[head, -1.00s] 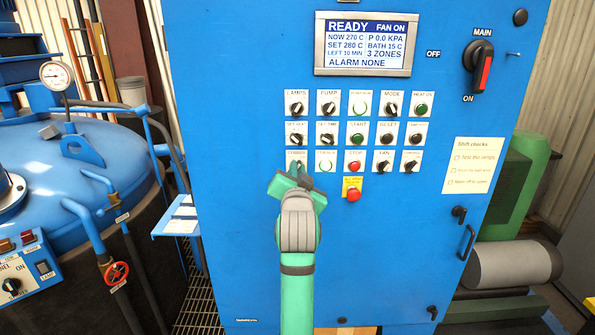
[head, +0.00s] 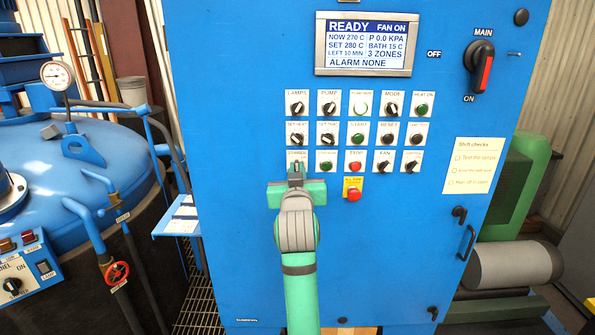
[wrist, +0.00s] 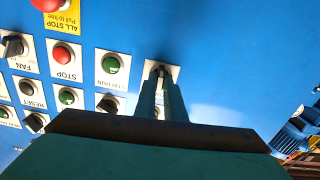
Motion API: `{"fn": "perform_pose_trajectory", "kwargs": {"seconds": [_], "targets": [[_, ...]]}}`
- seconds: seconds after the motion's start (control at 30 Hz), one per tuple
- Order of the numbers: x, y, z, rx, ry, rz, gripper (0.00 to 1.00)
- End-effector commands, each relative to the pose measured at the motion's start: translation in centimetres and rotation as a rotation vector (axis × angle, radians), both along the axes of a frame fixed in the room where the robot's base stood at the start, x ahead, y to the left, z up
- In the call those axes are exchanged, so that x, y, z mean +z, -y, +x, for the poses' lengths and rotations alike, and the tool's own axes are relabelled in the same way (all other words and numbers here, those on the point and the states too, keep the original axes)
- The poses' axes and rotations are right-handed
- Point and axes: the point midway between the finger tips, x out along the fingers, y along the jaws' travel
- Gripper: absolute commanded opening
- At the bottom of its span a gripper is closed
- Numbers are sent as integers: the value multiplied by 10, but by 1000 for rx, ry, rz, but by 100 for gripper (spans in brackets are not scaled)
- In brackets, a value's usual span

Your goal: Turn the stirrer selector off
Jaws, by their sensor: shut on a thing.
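The stirrer selector (head: 295,163) is a small knob on a white plate at the left of the lower row on the blue cabinet. My gripper (head: 295,174) covers most of it in the head view. In the wrist view, where labels appear upside down, the narrow fingers (wrist: 160,88) are shut on the dark selector knob (wrist: 158,70), with its white plate around it. The fingers stand upright in the head view. Beside the selector, the green stir run lamp (head: 326,166) is dark; it also shows in the wrist view (wrist: 111,64).
The red stop button (head: 355,167) and the all-stop button (head: 353,194) on its yellow plate are close by on the right. The fan selector (head: 384,167) is farther right. The display (head: 367,43) reads READY, FAN ON, ALARM NONE.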

Motion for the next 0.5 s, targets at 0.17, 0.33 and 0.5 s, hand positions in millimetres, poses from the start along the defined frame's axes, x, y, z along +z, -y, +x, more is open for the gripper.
{"fn": "perform_pose_trajectory", "kwargs": {"seconds": [0.17, 0.33, 0.5], "targets": [[0, 2, 0, -3, 0, -155, 0], [0, 1, 0, -3, 0, -280, 0], [0, 1, 0, -3, 0, -371, 0]]}}
